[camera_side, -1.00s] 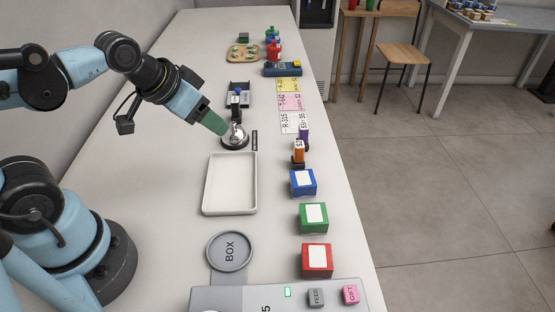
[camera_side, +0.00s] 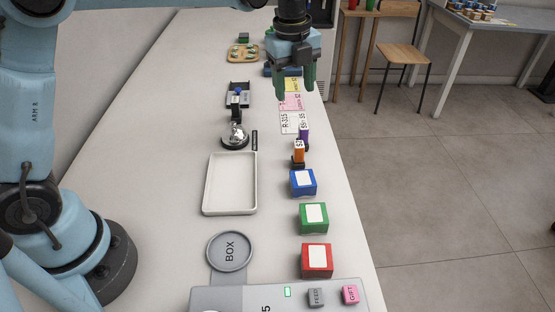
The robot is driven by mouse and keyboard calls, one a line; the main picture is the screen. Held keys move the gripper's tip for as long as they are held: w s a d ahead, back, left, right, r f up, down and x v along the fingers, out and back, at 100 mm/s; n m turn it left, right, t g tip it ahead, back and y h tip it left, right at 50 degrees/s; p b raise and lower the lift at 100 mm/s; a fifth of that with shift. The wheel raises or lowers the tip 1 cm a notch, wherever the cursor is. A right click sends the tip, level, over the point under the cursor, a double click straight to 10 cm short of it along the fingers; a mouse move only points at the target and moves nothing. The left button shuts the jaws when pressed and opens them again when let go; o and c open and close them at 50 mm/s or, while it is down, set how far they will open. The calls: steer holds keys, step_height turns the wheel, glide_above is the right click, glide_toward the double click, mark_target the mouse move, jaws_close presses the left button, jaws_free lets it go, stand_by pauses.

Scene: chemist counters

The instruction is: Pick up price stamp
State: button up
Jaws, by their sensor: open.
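Two small upright stamp-like blocks stand on the right side of the counter: an orange one (camera_side: 298,152) and a purple one (camera_side: 304,136) just behind it. Both have dark bases and white labels too small to read surely, so I cannot tell which is the price stamp. My gripper (camera_side: 294,88) is open and empty, its green fingers pointing down. In the picture it is above these blocks, over the pink and yellow cards, touching neither block. It hides part of the counter's far end.
Blue (camera_side: 303,182), green (camera_side: 314,218) and red (camera_side: 317,260) boxes stand in front. Cards (camera_side: 292,102) lie behind. The counter's right edge is close.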

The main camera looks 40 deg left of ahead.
mark_target(303, 136)
steer(key=w+f+m, duration=0.1)
steer(key=m, duration=0.1)
steer(key=w+d+f+m+g, duration=0.1)
steer(key=f+m, duration=0.1)
steer(key=shift+w+d, duration=0.2)
steer(key=shift+w, duration=0.05)
step_height(303, 136, down, 12)
steer(key=shift+r, duration=0.1)
jaws_close()
stand_by(0.5)
